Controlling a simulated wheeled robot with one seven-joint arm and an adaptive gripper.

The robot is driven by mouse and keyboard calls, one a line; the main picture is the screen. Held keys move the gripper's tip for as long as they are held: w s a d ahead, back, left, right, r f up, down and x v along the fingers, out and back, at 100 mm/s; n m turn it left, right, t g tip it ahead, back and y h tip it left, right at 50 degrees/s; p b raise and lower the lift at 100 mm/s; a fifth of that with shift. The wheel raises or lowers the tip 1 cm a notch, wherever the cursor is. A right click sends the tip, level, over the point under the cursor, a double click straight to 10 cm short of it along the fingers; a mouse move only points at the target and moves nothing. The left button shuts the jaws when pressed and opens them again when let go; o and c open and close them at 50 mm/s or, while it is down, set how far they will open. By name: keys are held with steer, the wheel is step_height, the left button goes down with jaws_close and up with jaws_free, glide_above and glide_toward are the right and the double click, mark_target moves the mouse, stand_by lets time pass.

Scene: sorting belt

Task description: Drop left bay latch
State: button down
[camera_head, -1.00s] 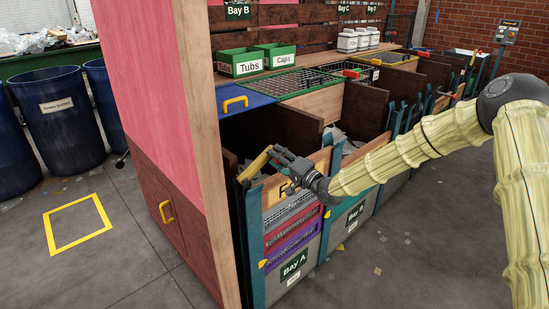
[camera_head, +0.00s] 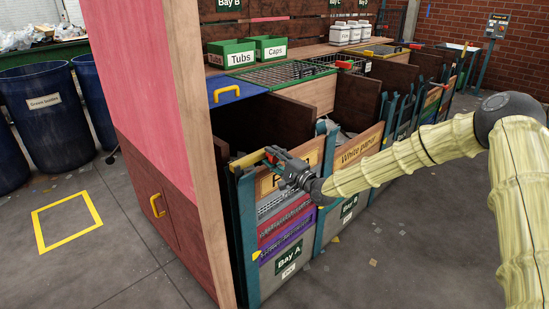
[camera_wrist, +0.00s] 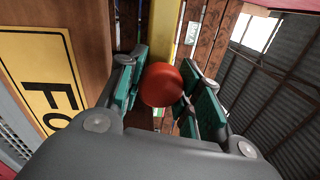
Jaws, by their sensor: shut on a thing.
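The left bay latch is a yellow bar (camera_head: 247,158) lying across the top front of Bay A, close to level, with its left end by the teal left post. A round red knob (camera_wrist: 161,85) at its near end sits between the teal pads of my gripper (camera_wrist: 163,88). In the head view my gripper (camera_head: 271,157) is shut on this knob at the top edge of Bay A's front panel. The yellow bar also shows behind the knob in the wrist view (camera_wrist: 189,22). The fingers partly hide the knob in the head view.
Bay A's yellow label (camera_wrist: 38,75) is beside my gripper. Bay B (camera_head: 350,208), with a "White paper" label, stands to the right. A pink panel with a wooden edge post (camera_head: 197,110) rises on the left. Open floor (camera_head: 400,255) lies in front.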

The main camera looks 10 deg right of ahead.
steer(key=shift+w+d, duration=0.15)
steer(key=shift+d, duration=0.1)
steer(key=c, duration=0.9)
jaws_free()
steer(key=shift+d+f, duration=0.1)
steer(key=shift+d, duration=0.05)
steer(key=shift+c, duration=0.2)
steer(key=shift+a, duration=0.3)
steer(key=shift+s+d+f, duration=0.1)
steer(key=shift+s+d, duration=0.2)
steer(key=shift+s, duration=0.05)
steer(key=v, duration=1.1)
steer(key=shift+s, duration=0.15)
